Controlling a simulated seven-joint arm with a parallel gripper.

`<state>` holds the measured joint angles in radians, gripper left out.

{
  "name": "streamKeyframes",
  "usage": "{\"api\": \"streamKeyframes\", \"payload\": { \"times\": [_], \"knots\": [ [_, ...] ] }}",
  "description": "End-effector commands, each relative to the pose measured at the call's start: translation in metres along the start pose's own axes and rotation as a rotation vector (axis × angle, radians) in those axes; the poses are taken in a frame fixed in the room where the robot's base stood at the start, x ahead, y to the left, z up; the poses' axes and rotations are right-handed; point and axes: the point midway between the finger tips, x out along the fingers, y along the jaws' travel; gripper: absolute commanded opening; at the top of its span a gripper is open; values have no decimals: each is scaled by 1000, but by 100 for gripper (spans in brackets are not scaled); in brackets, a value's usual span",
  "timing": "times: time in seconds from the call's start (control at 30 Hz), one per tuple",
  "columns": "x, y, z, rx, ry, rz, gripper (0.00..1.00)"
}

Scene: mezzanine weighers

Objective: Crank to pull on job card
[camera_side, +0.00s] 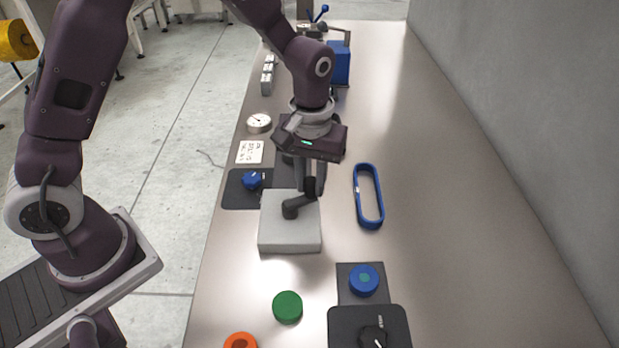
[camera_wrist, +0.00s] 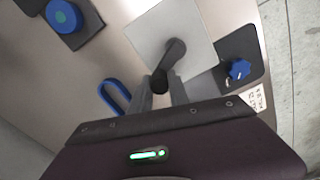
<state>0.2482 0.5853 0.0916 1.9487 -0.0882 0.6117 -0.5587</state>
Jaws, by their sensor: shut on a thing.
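The crank (camera_side: 293,208) is a dark grey arm on top of a pale grey square block (camera_side: 290,238). In the side view the arm runs from its hub up and right to an upright dark knob. My gripper (camera_side: 311,187) is shut on that knob from above. In the wrist view the crank (camera_wrist: 173,54) runs from its hub to the knob between my fingertips (camera_wrist: 159,88), which partly hide it. The job card (camera_side: 249,152) is a small white card with dark handwriting, too small to read; part of it shows in the wrist view (camera_wrist: 257,99).
A blue knob (camera_side: 253,181) on a dark plate stands left of the block. A blue oval ring (camera_side: 369,196) lies to its right. Green (camera_side: 287,306), orange (camera_side: 240,341) and blue (camera_side: 364,279) round pieces are in front. A gauge (camera_side: 259,123) is behind the card. The bench's right side is clear.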

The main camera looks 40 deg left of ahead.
Motion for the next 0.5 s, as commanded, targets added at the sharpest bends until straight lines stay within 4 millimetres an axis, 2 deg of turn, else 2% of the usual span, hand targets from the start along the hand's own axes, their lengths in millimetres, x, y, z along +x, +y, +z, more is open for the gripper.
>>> {"api": "streamKeyframes", "payload": {
  "times": [0.5],
  "knots": [
    [-1,10,14,387,1,1,0]
  ]
}}
